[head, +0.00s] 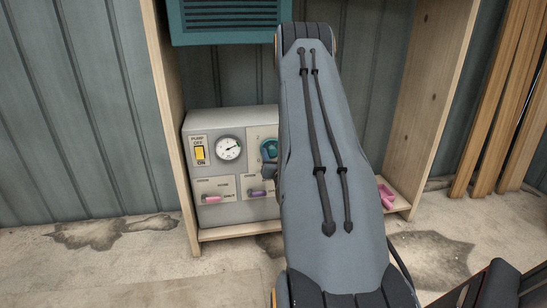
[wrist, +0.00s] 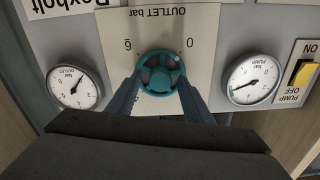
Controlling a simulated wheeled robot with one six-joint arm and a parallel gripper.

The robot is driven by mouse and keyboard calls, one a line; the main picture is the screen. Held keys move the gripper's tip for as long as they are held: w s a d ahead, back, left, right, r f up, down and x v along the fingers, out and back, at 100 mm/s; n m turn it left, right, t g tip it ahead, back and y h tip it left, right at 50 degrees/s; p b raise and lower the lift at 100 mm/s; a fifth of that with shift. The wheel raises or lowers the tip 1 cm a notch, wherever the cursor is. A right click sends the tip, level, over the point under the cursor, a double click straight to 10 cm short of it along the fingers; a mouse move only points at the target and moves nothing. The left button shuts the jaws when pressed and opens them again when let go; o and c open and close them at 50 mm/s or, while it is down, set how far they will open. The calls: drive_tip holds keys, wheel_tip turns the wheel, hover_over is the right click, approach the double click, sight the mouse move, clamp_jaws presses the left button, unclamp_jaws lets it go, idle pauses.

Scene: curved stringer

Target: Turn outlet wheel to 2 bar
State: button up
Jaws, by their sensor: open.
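The teal outlet wheel (wrist: 160,73) sits in the middle of the upside-down wrist view, on a plate (wrist: 205,22) marked "OUTLET bar", with a 0 to its right and a 6 to its left. A small pale mark shows on its upper right rim. My gripper (wrist: 160,84) is open, one finger on each side of the wheel; I cannot tell whether they touch it. The outlet gauge (wrist: 74,88) is at left, its needle pointing up and right in this view. In the head view the wheel (head: 268,149) shows partly, the rest hidden by my arm.
A second gauge (wrist: 252,79) with a green mark and the yellow pump switch (wrist: 303,73) are right of the wheel in the wrist view. The panel (head: 230,118) also carries pink (head: 212,199) and purple (head: 258,193) handles below. Wooden uprights (head: 172,110) flank it.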

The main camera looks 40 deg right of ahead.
drive_tip(key=c, duration=1.1)
drive_tip(key=shift+o, duration=0.2)
drive_tip(key=shift+m+p, duration=0.3)
drive_tip(key=m+p, duration=0.3)
drive_tip(key=shift+s+m, duration=0.1)
drive_tip(key=shift+m, duration=0.2)
drive_tip(key=m+p, duration=0.2)
drive_tip(key=m, duration=0.2)
drive_tip(key=shift+m+p, duration=0.3)
drive_tip(key=shift+p, duration=0.1)
drive_tip(key=m+p, duration=0.3)
drive_tip(key=m, duration=0.2)
drive_tip(key=shift+m+p, duration=0.75)
drive_tip(key=shift+m, duration=1.25)
drive_tip(key=shift+f, duration=0.1)
